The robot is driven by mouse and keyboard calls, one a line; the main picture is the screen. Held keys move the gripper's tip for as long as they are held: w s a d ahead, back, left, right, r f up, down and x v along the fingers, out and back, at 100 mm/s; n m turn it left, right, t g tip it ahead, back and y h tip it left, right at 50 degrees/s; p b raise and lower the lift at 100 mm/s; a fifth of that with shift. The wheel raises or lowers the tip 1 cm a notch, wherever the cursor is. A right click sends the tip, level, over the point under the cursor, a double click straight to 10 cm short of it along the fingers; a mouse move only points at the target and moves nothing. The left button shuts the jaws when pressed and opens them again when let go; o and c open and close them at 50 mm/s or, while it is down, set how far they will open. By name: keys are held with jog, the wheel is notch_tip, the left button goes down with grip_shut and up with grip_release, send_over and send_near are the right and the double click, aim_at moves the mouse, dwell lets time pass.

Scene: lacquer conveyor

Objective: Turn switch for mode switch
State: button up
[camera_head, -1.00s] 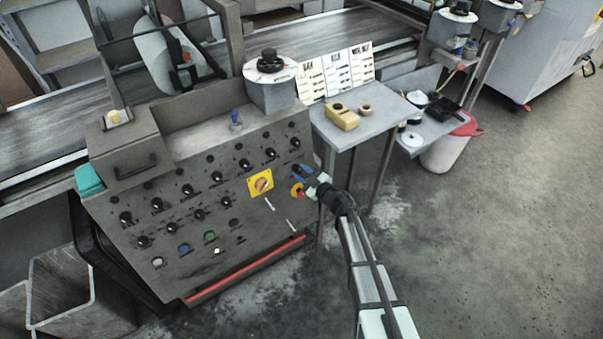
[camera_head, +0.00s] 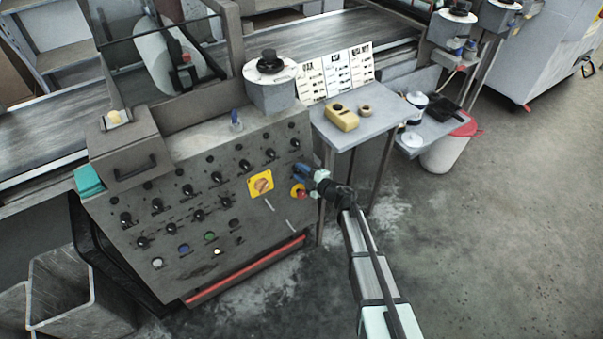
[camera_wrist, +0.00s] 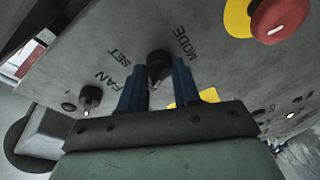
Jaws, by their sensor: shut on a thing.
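The mode switch (camera_wrist: 158,66) is a black rotary knob under the printed word MODE in the wrist view. My gripper (camera_wrist: 160,86) has its two blue fingers on either side of this knob, shut on it. In the head view my gripper (camera_head: 300,171) is at the right edge of the grey control panel (camera_head: 180,215), and it hides the mode switch there. The knob's pointer direction is hard to make out.
A red emergency button on a yellow ring (camera_wrist: 275,18) is close to my gripper. Another black knob (camera_wrist: 89,98) is beside the word FAN. A yellow-plated rotary switch (camera_head: 261,184) and several black knobs are on the panel. A small table (camera_head: 365,124) stands to the right.

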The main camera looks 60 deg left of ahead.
dwell(0.4)
jog(key=o, duration=1)
jog(key=shift+o, duration=0.2)
jog(key=v, duration=1.4)
jog(key=shift+s+a, duration=0.1)
